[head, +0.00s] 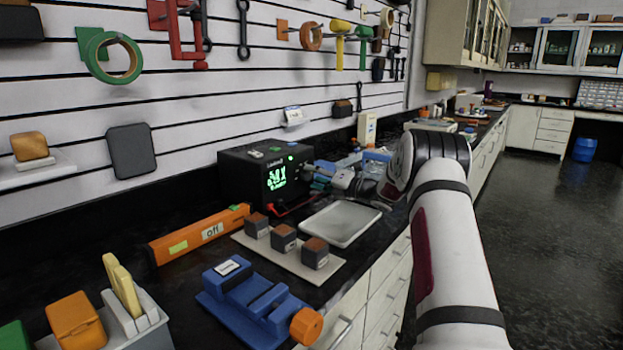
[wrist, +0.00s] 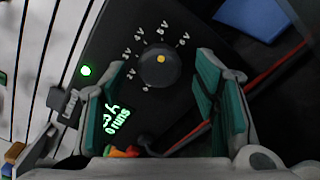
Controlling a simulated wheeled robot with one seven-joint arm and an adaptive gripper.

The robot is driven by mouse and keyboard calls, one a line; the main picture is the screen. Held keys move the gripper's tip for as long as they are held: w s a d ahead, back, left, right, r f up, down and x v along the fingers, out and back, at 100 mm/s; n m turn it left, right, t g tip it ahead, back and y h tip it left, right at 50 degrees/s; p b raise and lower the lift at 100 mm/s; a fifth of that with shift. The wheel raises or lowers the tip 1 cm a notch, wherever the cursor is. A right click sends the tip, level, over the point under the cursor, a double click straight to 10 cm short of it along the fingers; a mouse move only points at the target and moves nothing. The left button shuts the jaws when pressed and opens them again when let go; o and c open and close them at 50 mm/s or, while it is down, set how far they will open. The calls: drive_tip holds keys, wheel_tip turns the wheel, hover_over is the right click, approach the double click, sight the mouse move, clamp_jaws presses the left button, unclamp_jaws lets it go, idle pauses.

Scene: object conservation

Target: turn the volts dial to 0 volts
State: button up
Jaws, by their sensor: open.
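The volts dial (wrist: 160,70) is a dark round knob with a yellow dot, on the black face of a power supply box (head: 240,178). The wrist view shows volt marks around it, with 0 at its lower left. The dot lies towards the upper side, near the top marks. The green display (head: 277,177) seems to read about 5.8 V, but it is hard to read. My gripper (wrist: 161,64) is open, with one teal-padded finger on each side of the dial and visible gaps. In the head view my gripper (head: 325,175) hides the dial.
A pale tray (head: 341,222), a board with several dark blocks (head: 248,240) and a blue vise (head: 255,298) are on the bench in front. An orange bar (head: 165,247) marked "off" lies left of them. A red lead (wrist: 225,110) runs near my right finger.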

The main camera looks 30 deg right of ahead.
drive_tip(key=shift+x, duration=0.85)
drive_tip(key=shift+c, duration=0.2)
drive_tip(key=c, duration=1.1)
